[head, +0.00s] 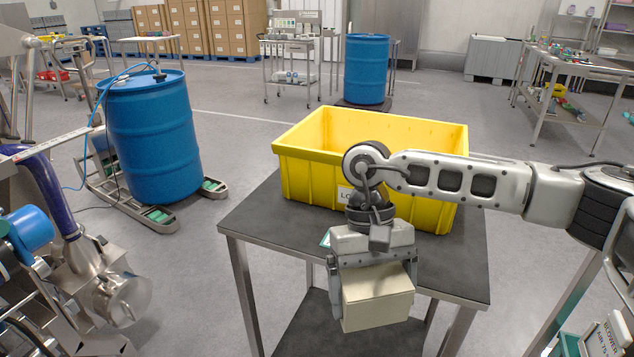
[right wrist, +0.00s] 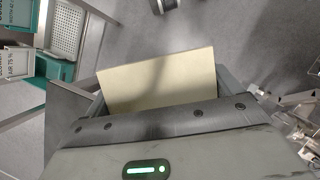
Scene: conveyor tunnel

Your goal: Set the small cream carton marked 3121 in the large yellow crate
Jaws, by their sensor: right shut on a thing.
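The cream carton (head: 377,298) is held in my right gripper (head: 372,280), in front of the table's near edge. The gripper points down and is shut on the carton. The carton's plain face also shows in the right wrist view (right wrist: 158,84), between the fingers; no marking is readable on it. The large yellow crate (head: 300,172) stands on the dark-topped table behind the gripper. Its open top faces up and the part of its inside that shows looks empty. My right arm crosses in front of the crate's right part. My left gripper is not in view.
The dark table top (head: 265,215) has bare room left of and in front of the crate. Metal machinery (head: 75,290) fills the lower left.

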